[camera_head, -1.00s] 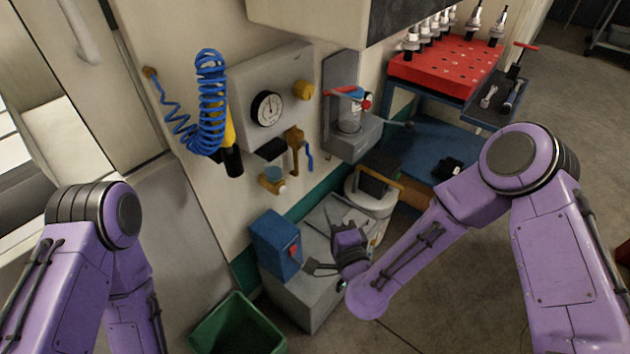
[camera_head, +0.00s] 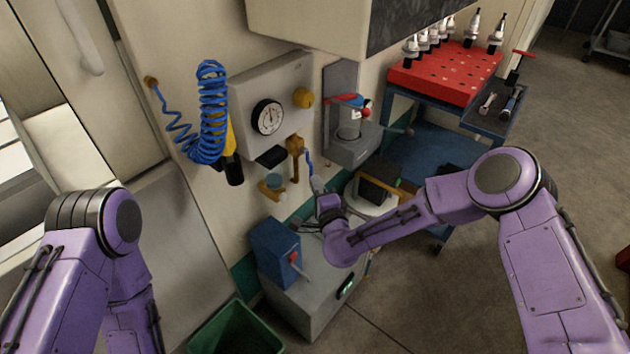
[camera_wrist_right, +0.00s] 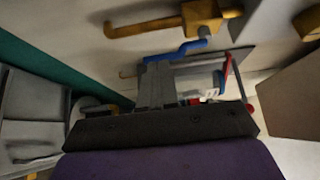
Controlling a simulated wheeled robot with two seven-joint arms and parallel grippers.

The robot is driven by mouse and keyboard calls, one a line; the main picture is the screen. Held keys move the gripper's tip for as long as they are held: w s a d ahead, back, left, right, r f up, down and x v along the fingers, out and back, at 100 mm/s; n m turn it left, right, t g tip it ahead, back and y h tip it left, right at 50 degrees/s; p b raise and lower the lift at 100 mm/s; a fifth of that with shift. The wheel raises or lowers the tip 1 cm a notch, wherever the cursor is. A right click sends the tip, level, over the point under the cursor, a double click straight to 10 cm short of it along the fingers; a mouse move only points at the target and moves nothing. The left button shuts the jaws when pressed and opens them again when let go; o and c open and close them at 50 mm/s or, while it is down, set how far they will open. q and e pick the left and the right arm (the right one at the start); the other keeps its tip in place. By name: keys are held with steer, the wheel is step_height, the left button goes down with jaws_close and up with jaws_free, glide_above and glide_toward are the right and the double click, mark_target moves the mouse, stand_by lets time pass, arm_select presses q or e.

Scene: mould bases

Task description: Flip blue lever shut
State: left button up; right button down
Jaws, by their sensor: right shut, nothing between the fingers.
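The blue lever (camera_head: 309,162) hangs down beside a brass valve (camera_head: 295,146) on the wall, under the gauge panel. In the right wrist view the blue lever (camera_wrist_right: 188,47) lies just beyond my fingertips, with the brass valve (camera_wrist_right: 203,16) behind it. My right gripper (camera_head: 316,183) is shut and empty, its fingers pointing up just below the lever's lower end. In the wrist view the right gripper (camera_wrist_right: 155,72) looks very close to the lever; whether they touch I cannot tell. My left gripper is out of view.
A blue box with a red-tipped handle (camera_head: 275,250) stands on a grey cabinet (camera_head: 310,295) below my right gripper. A coiled blue hose (camera_head: 211,110) hangs left of the gauge (camera_head: 267,117). A grey stand with a red lever (camera_head: 352,145) is to the right.

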steer(key=shift+w+a, duration=0.2)
steer(key=shift+w, duration=0.7)
steer(key=shift+w+d+f+n+b, duration=0.15)
steer(key=shift+n+b, duration=0.15)
steer(key=shift+b, duration=0.25)
